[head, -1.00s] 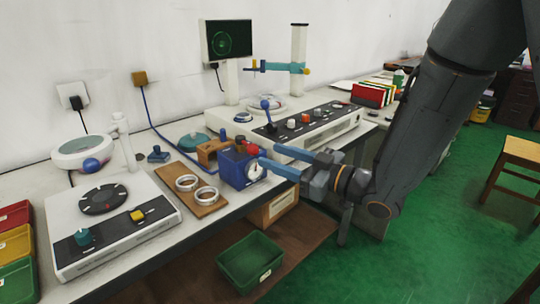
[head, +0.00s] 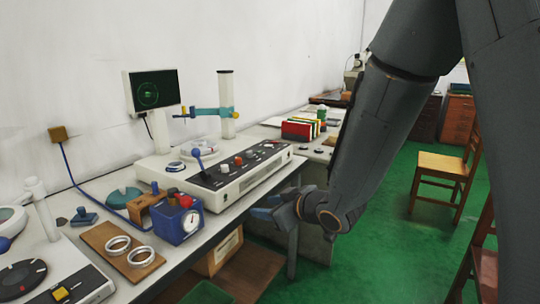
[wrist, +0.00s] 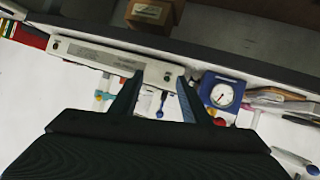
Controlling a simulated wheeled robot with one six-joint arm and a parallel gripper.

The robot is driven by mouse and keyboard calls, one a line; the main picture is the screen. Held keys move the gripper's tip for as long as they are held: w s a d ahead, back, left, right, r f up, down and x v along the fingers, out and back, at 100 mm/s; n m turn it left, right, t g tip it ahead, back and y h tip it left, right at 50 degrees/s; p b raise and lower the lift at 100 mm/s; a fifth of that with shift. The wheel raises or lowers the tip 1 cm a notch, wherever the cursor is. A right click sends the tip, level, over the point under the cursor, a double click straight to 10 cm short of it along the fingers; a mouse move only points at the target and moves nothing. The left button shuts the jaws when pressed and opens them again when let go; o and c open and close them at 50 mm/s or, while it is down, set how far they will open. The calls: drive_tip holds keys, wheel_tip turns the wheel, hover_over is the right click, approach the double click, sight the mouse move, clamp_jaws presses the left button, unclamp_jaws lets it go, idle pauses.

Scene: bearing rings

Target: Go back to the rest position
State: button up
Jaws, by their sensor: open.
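My gripper (wrist: 157,98) shows in the wrist view with its two fingers apart and nothing between them. In the head view my gripper (head: 274,212) is beside the bench's front edge, to the right of the blue gauge box (head: 181,222), and is partly hidden behind my own wrist. Two bearing rings, a far ring (head: 118,244) and a near ring (head: 141,255), lie on a brown wooden board (head: 97,237) on the bench. The blue gauge box also shows in the wrist view (wrist: 222,93), to the right of my fingers.
A long white instrument (head: 245,182) with knobs and a lever stands on the bench, a monitor (head: 153,91) behind it. A cardboard box (head: 225,254) sits below the bench. A wooden chair (head: 441,170) stands on the open green floor at right.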

drive_tip(key=s+d+f+m+g+h+p, duration=0.1)
drive_tip(key=s+d+m+g+h, duration=0.2)
drive_tip(key=d, duration=0.5)
drive_tip(key=s+d+f+m+h+p, duration=0.1)
drive_tip(key=s+d+m+h, duration=0.3)
drive_tip(key=d, duration=0.5)
drive_tip(key=s+d+m+g+p, duration=0.1)
drive_tip(key=s+d+g, duration=0.1)
drive_tip(key=s, duration=0.7)
drive_tip(key=s+d+r+m+g+h+p, duration=0.1)
drive_tip(key=s+g, duration=0.3)
drive_tip(key=s, duration=0.5)
drive_tip(key=shift+s+d+m+g, duration=0.3)
drive_tip(key=shift+d+m+g, duration=0.1)
drive_tip(key=shift+d+m, duration=0.35)
drive_tip(key=shift+d+r, duration=0.1)
drive_tip(key=shift+c, duration=0.4)
